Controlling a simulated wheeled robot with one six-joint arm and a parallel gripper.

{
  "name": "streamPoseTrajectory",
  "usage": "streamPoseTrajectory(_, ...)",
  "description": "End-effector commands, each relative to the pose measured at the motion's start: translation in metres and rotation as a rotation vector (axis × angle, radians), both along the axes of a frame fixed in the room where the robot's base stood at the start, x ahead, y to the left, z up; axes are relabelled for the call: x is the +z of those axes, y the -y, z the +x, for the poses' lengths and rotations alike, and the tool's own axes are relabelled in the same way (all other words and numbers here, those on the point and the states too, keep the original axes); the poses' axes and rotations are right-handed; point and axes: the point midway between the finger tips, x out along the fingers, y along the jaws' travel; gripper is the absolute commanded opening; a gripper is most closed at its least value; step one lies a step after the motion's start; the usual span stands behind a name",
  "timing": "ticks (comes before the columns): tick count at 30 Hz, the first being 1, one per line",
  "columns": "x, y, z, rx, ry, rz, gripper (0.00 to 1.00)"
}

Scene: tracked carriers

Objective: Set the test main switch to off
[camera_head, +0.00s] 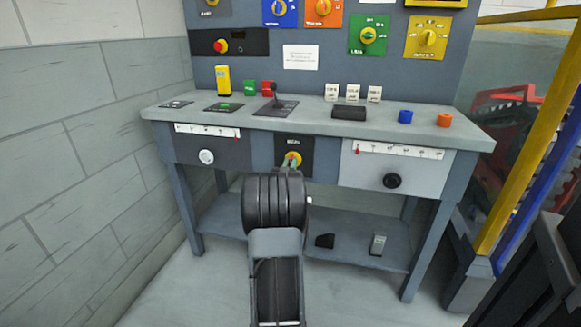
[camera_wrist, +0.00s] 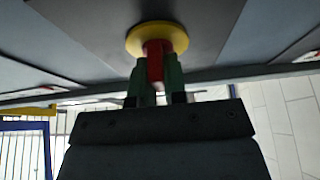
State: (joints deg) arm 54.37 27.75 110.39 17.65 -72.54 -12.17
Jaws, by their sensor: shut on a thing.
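The test main switch is a red handle on a round yellow base (camera_head: 292,157), set in a black plate (camera_head: 294,145) on the front of the bench between two drawer-like panels. In the wrist view the red handle (camera_wrist: 155,62) stands out from the yellow disc (camera_wrist: 178,35). My gripper (camera_head: 291,171) is in front of the switch, and its green fingers (camera_wrist: 155,80) are shut on the red handle from both sides. The handle's exact angle and the plate's lettering are too small or hidden to read.
The grey bench (camera_head: 420,140) carries a black lever (camera_head: 275,102), a yellow block (camera_head: 223,81), and blue (camera_head: 405,116) and orange (camera_head: 444,120) pieces. Colored rotary switches, including a green one (camera_head: 368,36), line the panel above. A yellow rail (camera_head: 525,140) stands at right.

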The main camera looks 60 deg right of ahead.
Motion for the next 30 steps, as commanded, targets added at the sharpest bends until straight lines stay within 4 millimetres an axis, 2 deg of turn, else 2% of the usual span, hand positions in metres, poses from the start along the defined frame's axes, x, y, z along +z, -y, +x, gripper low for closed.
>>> streamPoseTrajectory(13, -0.0002, 0.0004, -0.0004, -0.001, -0.008, -0.001, 0.0)
streamPoseTrajectory(14, -0.0002, 0.0004, -0.0004, -0.001, -0.008, -0.001, 0.14)
streamPoseTrajectory(21, -0.0001, 0.0001, 0.0, 0.0, -0.008, -0.001, 0.37)
streamPoseTrajectory(30, -0.0009, -0.0019, -0.0002, 0.001, -0.008, -0.001, 0.38)
